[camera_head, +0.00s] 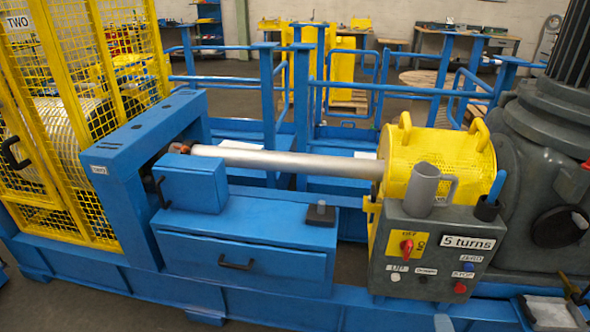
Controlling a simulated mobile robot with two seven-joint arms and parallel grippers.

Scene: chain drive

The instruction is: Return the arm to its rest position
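Neither of my grippers shows in the head view, and no arm of mine can be made out. A blue machine frame (250,225) fills the middle of the view. A grey shaft (285,160) runs from the blue upright at left to a perforated yellow guard (440,152) at right. A grey control box (432,252) stands in front of the guard. It carries a red switch (406,247) on a yellow plate, several small buttons and a "5 turns" label. A grey mug (420,189) and a dark holder with a blue top (488,205) sit on the box.
A yellow mesh cage (75,120) marked TWO stands at left. A large grey motor housing (545,130) stands at right. Blue railings (330,82) run behind the shaft. A small dark block (321,213) rests on the blue drawer unit (255,265). Open floor and workbenches lie beyond.

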